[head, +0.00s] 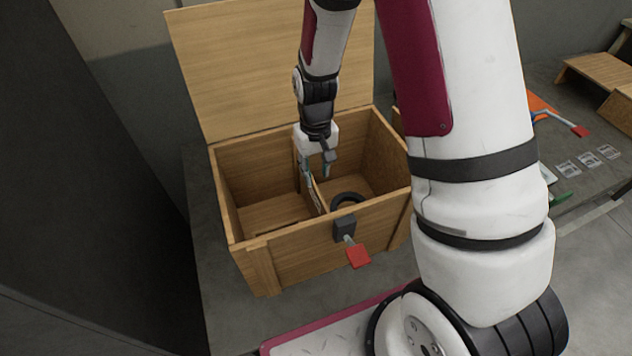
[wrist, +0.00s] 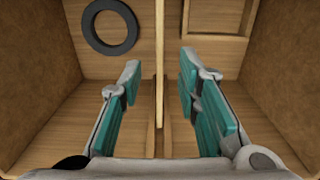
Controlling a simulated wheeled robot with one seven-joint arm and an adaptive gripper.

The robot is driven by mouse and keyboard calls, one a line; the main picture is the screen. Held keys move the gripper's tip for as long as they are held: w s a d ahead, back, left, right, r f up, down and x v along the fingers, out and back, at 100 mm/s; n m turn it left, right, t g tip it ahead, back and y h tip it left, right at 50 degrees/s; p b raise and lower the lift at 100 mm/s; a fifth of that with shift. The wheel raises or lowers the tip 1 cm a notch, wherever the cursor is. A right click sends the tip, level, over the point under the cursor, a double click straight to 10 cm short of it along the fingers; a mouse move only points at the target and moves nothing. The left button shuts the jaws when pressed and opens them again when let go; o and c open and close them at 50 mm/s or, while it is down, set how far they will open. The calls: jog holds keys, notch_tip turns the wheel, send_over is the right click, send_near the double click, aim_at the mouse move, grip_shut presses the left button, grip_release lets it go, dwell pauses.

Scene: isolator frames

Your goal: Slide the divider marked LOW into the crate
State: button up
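The open wooden crate (head: 285,235) stands on the grey table in the head view, its lid (head: 270,65) raised at the back. A thin wooden divider (head: 319,198) stands upright inside, across the crate's middle. In the wrist view the divider (wrist: 160,95) shows edge-on as a narrow pale strip. The LOW marking is not legible in either view. My gripper (head: 317,172) reaches down into the crate. In the wrist view my gripper (wrist: 160,64) is open, with one finger on each side of the divider and a visible gap on both sides.
A black ring (wrist: 110,27) lies on the crate floor on one side of the divider, with a wooden frame (wrist: 217,20) on the other. A latch with a red tab (head: 358,256) sticks out from the crate's front. Labels (head: 570,168) and wooden pieces (head: 592,72) lie at right.

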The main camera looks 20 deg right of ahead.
jog(key=shift+r, duration=2.1)
